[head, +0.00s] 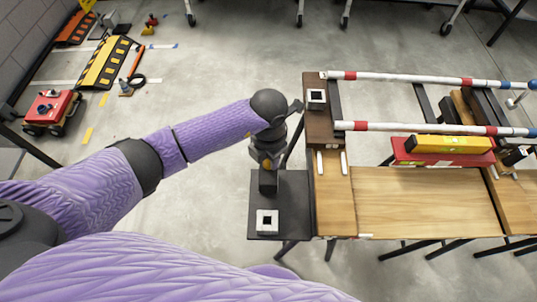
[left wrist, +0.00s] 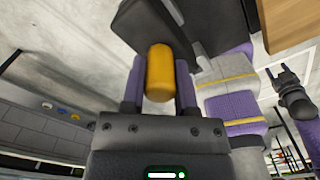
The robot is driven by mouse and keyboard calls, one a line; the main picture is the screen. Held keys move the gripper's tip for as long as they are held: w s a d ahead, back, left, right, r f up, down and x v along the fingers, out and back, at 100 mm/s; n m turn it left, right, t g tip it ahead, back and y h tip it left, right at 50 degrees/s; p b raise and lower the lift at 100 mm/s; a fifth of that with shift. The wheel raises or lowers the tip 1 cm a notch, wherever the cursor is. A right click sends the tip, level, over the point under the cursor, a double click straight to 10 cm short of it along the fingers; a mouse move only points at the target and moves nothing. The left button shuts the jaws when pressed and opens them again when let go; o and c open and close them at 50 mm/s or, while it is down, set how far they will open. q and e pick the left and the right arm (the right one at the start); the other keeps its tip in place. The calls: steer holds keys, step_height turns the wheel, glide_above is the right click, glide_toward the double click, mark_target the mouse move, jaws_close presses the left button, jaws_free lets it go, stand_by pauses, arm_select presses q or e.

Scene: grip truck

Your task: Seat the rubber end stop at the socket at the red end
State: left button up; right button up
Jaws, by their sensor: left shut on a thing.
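My left gripper (head: 267,166) points down above the dark side shelf (head: 293,190) at the left end of the workbench. It is shut on an orange rounded cylinder, likely the rubber end stop (left wrist: 159,73), which sits between its two fingers in the left wrist view. In the head view only a bit of orange shows. A pale square block with a dark square hole (head: 267,222) stands on the shelf in front of the gripper. A similar block (head: 316,98) stands at the bench's far left corner, near the red-banded rod ends. My right gripper (left wrist: 284,80) shows small in the left wrist view.
Two white rods with red bands and blue right ends (head: 420,78) (head: 430,129) lie along the bench. A yellow level (head: 450,144) rests on a red box (head: 415,158). The wooden top (head: 425,200) is clear. A red cart (head: 51,111) stands far left.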

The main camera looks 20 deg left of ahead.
arm_select(q)
steer(key=shift+r+p, duration=0.85)
steer(key=shift+r, duration=0.2)
steer(key=shift+r+p, duration=0.6)
steer(key=shift+r, duration=0.1)
steer(key=shift+r+p, duration=0.6)
steer(key=shift+r, duration=0.25)
